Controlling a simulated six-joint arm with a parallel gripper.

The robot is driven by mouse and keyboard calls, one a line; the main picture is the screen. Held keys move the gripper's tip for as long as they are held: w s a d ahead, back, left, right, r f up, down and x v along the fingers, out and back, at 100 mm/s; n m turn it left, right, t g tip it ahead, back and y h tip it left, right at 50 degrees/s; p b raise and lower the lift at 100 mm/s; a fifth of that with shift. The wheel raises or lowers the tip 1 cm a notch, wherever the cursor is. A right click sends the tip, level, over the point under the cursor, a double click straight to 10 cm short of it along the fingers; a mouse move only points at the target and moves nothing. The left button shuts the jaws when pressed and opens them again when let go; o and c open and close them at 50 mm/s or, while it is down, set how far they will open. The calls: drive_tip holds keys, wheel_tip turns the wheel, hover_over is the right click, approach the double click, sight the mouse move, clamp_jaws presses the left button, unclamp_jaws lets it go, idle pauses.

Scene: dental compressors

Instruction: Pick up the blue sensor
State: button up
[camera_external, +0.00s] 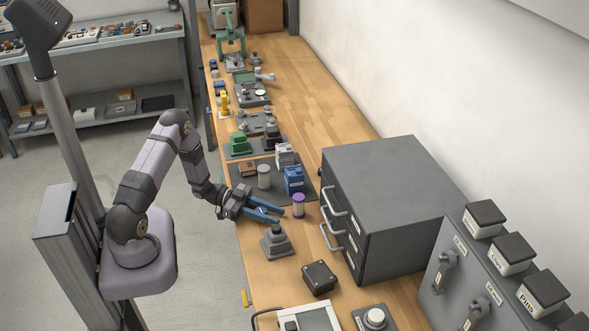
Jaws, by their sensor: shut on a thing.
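My gripper (279,215) is at the near edge of the bench, reaching right over it with two blue fingers set a little apart. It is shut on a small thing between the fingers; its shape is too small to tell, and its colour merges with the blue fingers. A blue box-shaped unit (293,181) stands on the dark mat behind the gripper, apart from it. I cannot tell whether the held thing or this unit is the blue sensor.
A purple-and-white cylinder (298,205) stands just beyond the fingertips. A grey pedestal device (277,243) is close below the gripper. A grey drawer cabinet (385,200) stands to the right, its handles facing the gripper. A black box (319,278) lies nearer the camera.

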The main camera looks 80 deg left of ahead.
wheel_tip(320, 180, up, 9)
drive_tip(key=b, duration=0.1)
drive_tip(key=shift+r, duration=0.2)
idle(0.4)
